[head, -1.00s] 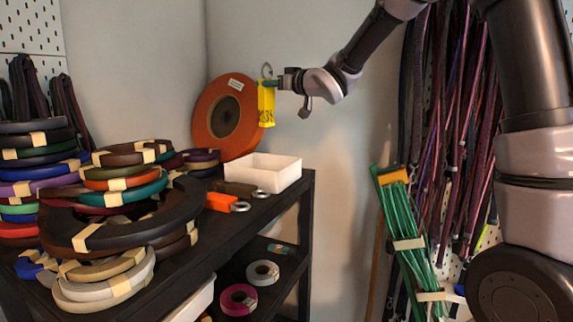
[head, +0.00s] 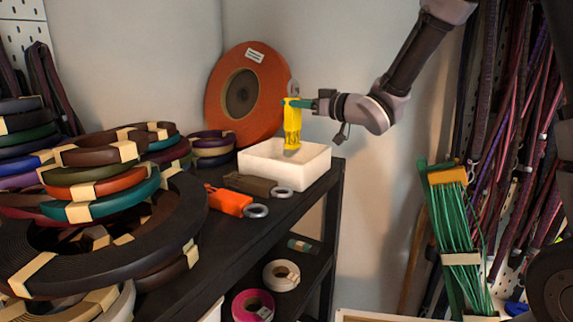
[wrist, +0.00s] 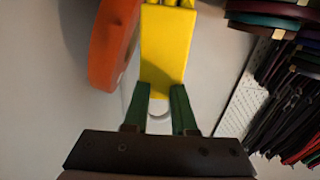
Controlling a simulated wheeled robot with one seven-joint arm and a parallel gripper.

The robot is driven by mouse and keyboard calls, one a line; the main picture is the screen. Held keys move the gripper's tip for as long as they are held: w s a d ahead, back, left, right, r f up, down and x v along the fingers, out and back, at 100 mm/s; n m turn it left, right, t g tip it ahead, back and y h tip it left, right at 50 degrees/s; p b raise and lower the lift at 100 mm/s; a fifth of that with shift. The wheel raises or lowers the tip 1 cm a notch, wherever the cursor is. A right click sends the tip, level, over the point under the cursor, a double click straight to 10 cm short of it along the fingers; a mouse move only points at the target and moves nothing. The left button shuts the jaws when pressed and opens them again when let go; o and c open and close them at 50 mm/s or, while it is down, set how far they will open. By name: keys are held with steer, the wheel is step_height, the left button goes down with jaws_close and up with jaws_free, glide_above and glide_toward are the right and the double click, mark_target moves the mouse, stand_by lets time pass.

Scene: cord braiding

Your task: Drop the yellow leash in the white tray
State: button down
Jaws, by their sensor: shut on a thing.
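The yellow leash (head: 292,125) hangs upright from my gripper (head: 297,104) in the head view. My gripper's green fingers are shut on its upper part, just below the metal ring at its top. In the wrist view the yellow leash (wrist: 165,50) lies between the two green fingertips (wrist: 160,98). The white tray (head: 258,170) stands on the black shelf. The leash's lower end is over the tray, at about the height of its rim; I cannot tell whether it touches.
An orange disc (head: 268,90) leans on the wall behind the tray. An orange leash (head: 228,201) and a brown one (head: 250,184) lie in front of it on the shelf (head: 205,245). Stacked coils (head: 100,185) fill the left. Green cords (head: 460,230) hang at the right.

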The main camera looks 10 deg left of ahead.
steer(key=shift+f, duration=0.55)
steer(key=c, duration=0.6)
jaws_free()
steer(key=shift+c, duration=0.2)
steer(key=shift+d, duration=0.1)
steer(key=v, duration=1)
steer(key=shift+s+d, duration=0.25)
steer(key=shift+s, duration=0.05)
